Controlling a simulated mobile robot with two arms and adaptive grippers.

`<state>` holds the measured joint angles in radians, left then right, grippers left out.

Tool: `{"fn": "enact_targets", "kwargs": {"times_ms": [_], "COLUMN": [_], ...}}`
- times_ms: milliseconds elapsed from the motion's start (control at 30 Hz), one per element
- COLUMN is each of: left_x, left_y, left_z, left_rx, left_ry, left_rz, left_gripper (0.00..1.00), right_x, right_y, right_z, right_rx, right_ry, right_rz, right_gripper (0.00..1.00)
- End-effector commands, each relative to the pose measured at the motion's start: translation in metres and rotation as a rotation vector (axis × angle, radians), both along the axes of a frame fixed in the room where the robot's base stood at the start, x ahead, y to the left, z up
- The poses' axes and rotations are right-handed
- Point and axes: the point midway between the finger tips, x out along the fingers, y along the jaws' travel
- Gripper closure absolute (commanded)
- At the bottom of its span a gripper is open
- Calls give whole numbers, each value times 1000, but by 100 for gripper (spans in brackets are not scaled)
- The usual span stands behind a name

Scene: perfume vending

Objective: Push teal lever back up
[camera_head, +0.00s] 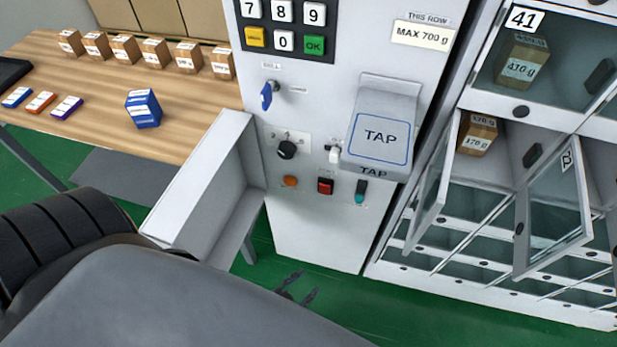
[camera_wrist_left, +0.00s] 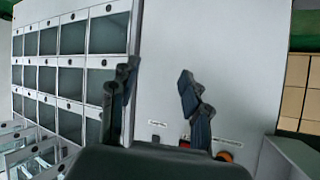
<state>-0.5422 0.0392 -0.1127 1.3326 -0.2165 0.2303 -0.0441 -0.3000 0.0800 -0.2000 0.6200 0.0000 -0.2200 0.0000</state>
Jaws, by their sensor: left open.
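The teal lever (camera_head: 360,195) is a small switch low on the right of the grey machine's front panel, below the TAP plate (camera_head: 380,135). Its teal end is at the bottom, under a darker upper part. My left gripper (camera_head: 298,288) is below and left of the lever, clear of it, mostly hidden behind my dark arm. In the left wrist view the gripper (camera_wrist_left: 158,80) is open and empty, with its two fingers spread before the pale panel. I cannot make out the lever there. My right gripper is not in view.
A red switch (camera_head: 325,186) and an orange button (camera_head: 290,181) sit left of the lever. A black knob (camera_head: 287,149) and blue key (camera_head: 267,95) are higher. A grey tray (camera_head: 205,190) juts out left. Open locker doors (camera_head: 553,220) stand at right.

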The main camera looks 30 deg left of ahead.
Motion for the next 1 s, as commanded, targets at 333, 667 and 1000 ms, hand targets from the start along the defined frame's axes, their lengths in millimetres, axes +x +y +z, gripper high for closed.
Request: {"fn": "enact_targets", "kwargs": {"times_ms": [333, 667, 1000], "left_x": [-25, -30, -30], "left_y": [6, 7, 7], "left_z": [-45, -53, -53], "left_rx": [3, 4, 3], "left_ry": [151, 177, 176], "left_rz": [20, 24, 24], "left_gripper": [53, 53, 53], "right_x": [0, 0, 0], "right_y": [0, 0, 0], "right_z": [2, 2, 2], "right_rx": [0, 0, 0], "right_ry": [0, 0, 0], "right_rz": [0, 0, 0], "right_gripper": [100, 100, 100]}}
